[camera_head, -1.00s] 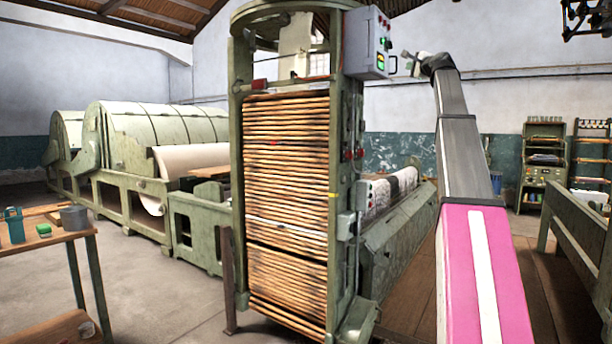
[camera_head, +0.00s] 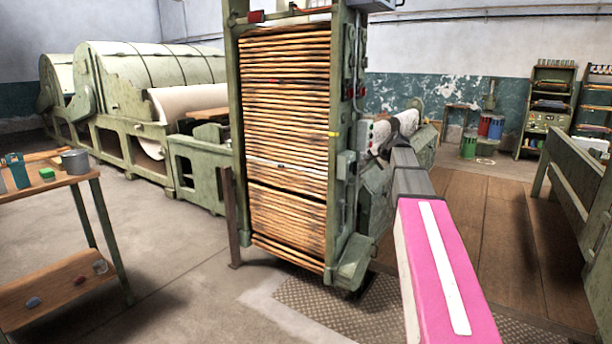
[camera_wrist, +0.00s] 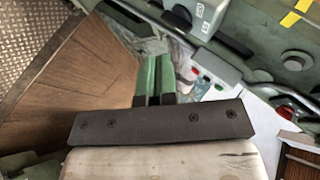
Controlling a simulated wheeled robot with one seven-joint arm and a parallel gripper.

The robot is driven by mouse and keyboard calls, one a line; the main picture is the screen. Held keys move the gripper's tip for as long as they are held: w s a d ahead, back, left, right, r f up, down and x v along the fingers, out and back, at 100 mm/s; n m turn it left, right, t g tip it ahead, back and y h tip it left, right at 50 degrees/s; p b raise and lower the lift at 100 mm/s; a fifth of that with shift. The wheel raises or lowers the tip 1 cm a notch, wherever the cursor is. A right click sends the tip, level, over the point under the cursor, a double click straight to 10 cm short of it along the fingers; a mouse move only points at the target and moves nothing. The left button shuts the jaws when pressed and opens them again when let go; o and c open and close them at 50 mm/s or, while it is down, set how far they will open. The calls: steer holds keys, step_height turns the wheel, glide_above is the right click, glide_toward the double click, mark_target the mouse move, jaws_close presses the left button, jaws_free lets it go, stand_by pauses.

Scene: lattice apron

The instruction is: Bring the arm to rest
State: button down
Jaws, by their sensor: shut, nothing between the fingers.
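My arm, with its pink and grey links, reaches from the lower right of the head view toward the side of the tall green slatted machine (camera_head: 290,140). Its far end is foreshortened there, and I cannot make out the fingers in that view. In the wrist view my gripper (camera_wrist: 157,64) shows as two green fingers side by side, shut, with nothing held between them. Behind the fingertips are grey and green machine parts, including a light control box with coloured buttons (camera_wrist: 215,68). How far the fingertips are from these parts I cannot tell.
A side table (camera_head: 85,180) with a teal can (camera_head: 17,170) and grey pot (camera_head: 75,161) stands at left. Large green drum machines (camera_head: 150,85) fill the back left. A green bench frame (camera_head: 575,175) is at right. Wooden floor (camera_head: 490,215) between is clear.

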steer(key=s+a+f+n+g+h, duration=0.1)
steer(key=s+a+f+n+g, duration=0.15)
steer(key=s+f, duration=0.8)
steer(key=s+a+f+n+g+h, duration=0.1)
steer(key=s+a+f+n+g, duration=0.2)
steer(key=s+f, duration=0.75)
steer(key=s+a+f+n+g+h, duration=0.1)
steer(key=s+f+g, duration=0.1)
steer(key=s+f, duration=0.5)
steer(key=s+a+f+n+g+h, duration=0.1)
steer(key=s+f+n+g, duration=0.1)
steer(key=s+f, duration=0.6)
steer(key=shift+s+a+f, duration=0.2)
steer(key=shift+a+f, duration=0.15)
steer(key=shift+f, duration=0.2)
